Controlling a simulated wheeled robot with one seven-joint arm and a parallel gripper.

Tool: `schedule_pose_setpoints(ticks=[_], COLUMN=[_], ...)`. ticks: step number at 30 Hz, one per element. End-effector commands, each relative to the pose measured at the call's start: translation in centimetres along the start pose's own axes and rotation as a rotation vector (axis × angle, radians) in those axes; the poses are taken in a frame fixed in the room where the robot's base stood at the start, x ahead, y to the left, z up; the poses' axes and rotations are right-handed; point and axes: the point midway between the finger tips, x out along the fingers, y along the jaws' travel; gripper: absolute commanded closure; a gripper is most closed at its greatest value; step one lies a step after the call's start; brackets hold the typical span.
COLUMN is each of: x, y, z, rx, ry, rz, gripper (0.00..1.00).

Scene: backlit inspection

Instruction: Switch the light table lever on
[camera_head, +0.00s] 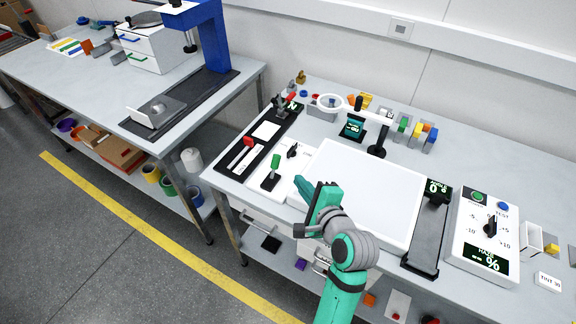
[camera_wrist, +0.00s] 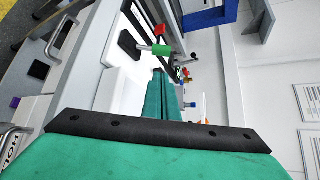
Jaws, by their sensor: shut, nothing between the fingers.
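The light table (camera_head: 370,195) is a large flat white panel at the front of the right bench. I cannot tell if it is lit. Left of it, a lever with a green grip (camera_head: 275,161) stands roughly upright on a dark base on a white control plate. The green grip (camera_wrist: 162,50) also shows in the wrist view, just beyond my fingertips. My gripper (camera_head: 302,184) is shut and empty, right of the lever and apart from it, by the panel's left edge. It shows in the wrist view (camera_wrist: 160,78) with both fingers together.
A small black knob (camera_head: 292,150) stands behind the lever. A red-handled slider (camera_head: 247,142) lies to its left. A dial box (camera_head: 484,235) and a black gauge (camera_head: 430,235) stand right of the panel.

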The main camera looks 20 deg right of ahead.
Motion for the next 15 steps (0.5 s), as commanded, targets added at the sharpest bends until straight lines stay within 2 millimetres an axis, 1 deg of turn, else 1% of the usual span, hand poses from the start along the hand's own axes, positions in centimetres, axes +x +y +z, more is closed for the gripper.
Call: schedule_pose_setpoints(ticks=[5, 8, 15], x=[0.8, 2.0, 6.1], y=[-0.1, 0.0, 0.0], z=[0.0, 0.1, -0.1], rx=[-0.001, -0.001, 0.0], ry=[-0.001, -0.002, 0.001], rz=[-0.001, 0.001, 0.0], gripper=[1.0, 1.0, 1.0])
